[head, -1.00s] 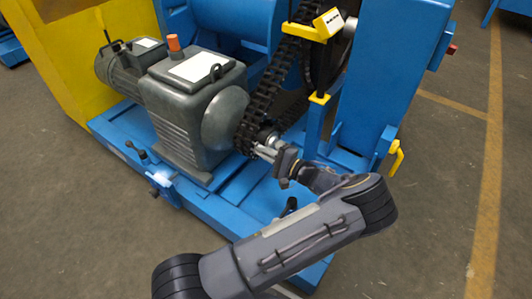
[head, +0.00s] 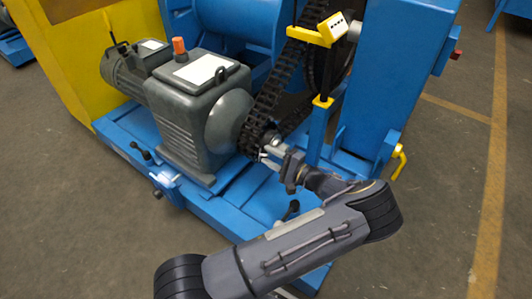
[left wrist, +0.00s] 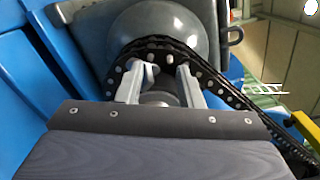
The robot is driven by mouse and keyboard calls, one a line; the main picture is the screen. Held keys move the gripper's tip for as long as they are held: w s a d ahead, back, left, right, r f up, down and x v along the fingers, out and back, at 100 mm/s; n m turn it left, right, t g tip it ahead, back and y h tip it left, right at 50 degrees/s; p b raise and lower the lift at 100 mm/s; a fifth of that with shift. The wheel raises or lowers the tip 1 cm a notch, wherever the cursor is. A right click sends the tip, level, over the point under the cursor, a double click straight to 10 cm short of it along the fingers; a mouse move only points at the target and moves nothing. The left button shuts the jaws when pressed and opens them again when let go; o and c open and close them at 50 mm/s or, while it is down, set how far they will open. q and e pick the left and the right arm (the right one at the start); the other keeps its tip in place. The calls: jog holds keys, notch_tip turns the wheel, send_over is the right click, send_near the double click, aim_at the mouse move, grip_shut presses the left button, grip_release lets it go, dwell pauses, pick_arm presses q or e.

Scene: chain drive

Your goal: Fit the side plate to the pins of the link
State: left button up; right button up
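The black chain (head: 266,100) runs down to the lower sprocket beside the grey gearbox; it also shows in the left wrist view (left wrist: 215,82). My left gripper (head: 268,154) is close in front of the chain's lower end. In the left wrist view its two pale fingers (left wrist: 160,82) stand apart, open, with the chain behind them. A rounded metal piece (left wrist: 151,73) shows next to the left finger, and a grey hub lies between the fingers. I cannot make out a separate side plate or the link's pins. My right gripper is not in view.
The grey gearbox (head: 190,115) and motor stand left of the chain on the blue base frame (head: 225,205). A yellow-topped bracket (head: 318,32) and blue post (head: 385,80) stand to the right. The floor at the right is clear.

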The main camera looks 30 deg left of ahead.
pick_arm(q)
jog(key=d, duration=0.3)
jog(key=d+p, duration=0.1)
jog(key=d, duration=0.1)
jog(key=shift+s+d, duration=0.25)
